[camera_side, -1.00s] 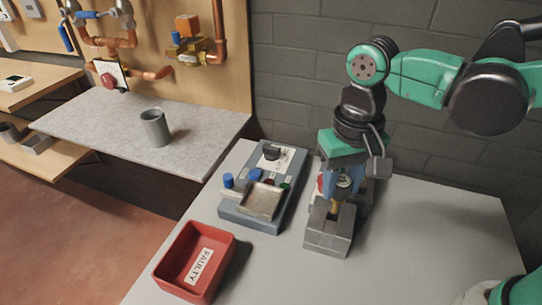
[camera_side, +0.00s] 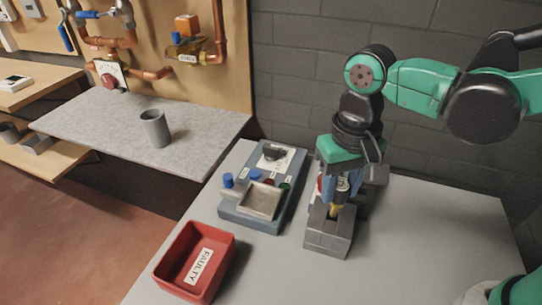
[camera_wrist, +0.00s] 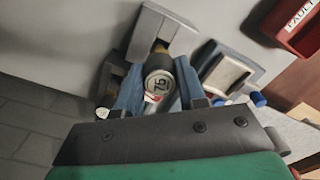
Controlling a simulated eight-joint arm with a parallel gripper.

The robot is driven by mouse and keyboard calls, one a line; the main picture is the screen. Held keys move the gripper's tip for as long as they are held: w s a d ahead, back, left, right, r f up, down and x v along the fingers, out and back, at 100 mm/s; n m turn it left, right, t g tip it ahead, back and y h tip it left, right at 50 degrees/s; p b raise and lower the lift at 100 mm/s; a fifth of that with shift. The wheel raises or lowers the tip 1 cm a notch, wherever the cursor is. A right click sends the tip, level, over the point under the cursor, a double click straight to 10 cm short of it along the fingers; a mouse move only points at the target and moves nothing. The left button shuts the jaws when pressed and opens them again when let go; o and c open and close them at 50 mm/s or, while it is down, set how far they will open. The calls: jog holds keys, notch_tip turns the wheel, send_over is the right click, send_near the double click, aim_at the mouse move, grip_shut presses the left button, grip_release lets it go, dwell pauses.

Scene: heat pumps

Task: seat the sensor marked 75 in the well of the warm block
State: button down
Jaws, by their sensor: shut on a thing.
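My gripper (camera_side: 340,186) points down, with its blue fingers shut on a sensor. In the wrist view, the sensor's round end (camera_wrist: 159,84) carries the mark 75 and sits between the two blue fingers. In the side view, its brass lower part (camera_side: 336,210) shows below the fingers, at the stepped grey block (camera_side: 327,239). The grey block also shows in the wrist view (camera_wrist: 178,33). I cannot tell how far the brass tip is in the block. A blue-grey unit (camera_side: 232,213) with a dark knob and coloured caps stands to the left; its labels are too small to read.
A metal tray (camera_side: 259,201) lies on the unit. A red bin (camera_side: 224,251) marked FAULTY stands at the front left. A grey cup (camera_side: 155,128) stands on the stone-topped bench behind. The table right of the grey block is clear.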

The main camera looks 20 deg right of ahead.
aim_at(337, 201)
jog(key=shift+f, duration=1.7)
dwell(0.6)
jog(key=shift+c, duration=2.1)
grip_release()
jog(key=shift+r, duration=2.8)
jog(key=d+n+t, duration=0.2)
jog(key=d+t, duration=0.5)
jog(key=d, duration=0.4)
jog(key=shift+w+d+r, duration=0.3)
jog(key=shift+d+r, duration=0.1)
jog(key=shift+r, duration=0.05)
